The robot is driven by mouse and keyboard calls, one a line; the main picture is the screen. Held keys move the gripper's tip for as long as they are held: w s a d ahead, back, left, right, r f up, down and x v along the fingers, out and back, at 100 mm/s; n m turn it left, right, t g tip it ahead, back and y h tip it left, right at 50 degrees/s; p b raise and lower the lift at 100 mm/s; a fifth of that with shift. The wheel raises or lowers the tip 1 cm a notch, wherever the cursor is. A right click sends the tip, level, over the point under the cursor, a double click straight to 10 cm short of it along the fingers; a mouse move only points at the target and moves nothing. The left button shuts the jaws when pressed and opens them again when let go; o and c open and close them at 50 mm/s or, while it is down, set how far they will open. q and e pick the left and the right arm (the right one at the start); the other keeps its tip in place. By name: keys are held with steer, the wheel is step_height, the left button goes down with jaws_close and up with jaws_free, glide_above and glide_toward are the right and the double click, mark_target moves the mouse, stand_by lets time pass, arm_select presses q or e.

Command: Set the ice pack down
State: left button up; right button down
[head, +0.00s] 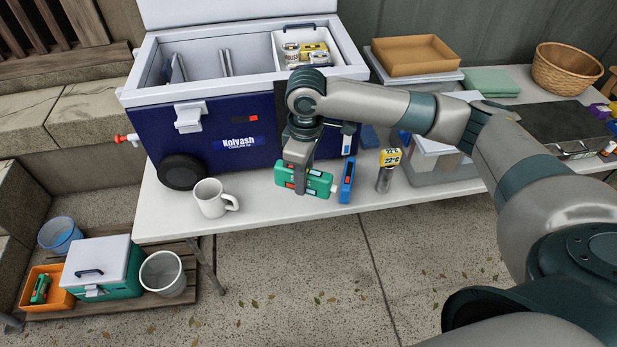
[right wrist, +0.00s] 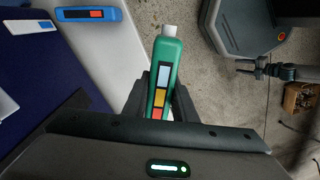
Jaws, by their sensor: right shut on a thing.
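The green ice pack (head: 316,181), with a white cap and a coloured strip, is in front of the blue cooler, near the front edge of the white table (head: 262,218). My right gripper (head: 299,182) points down and is shut on the ice pack. In the right wrist view the ice pack (right wrist: 165,68) sits between the fingers (right wrist: 158,98), its capped end pointing away, with table on one side and floor behind it. I cannot tell whether it touches the table. My left gripper is not in view.
A blue pack (head: 347,181) stands close to the right of the ice pack. A yellow-topped thermometer (head: 387,172) is farther right, and a white mug (head: 211,199) is to the left. The large blue cooler (head: 222,135) stands open behind. Some bare table lies between mug and ice pack.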

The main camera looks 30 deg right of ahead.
steer(key=s+a+r+m, duration=0.2)
steer(key=s+r+m, duration=0.6)
steer(key=s+m, duration=0.1)
steer(key=shift+a, duration=0.25)
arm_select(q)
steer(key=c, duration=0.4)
arm_select(e)
steer(key=shift+w+a, duration=0.15)
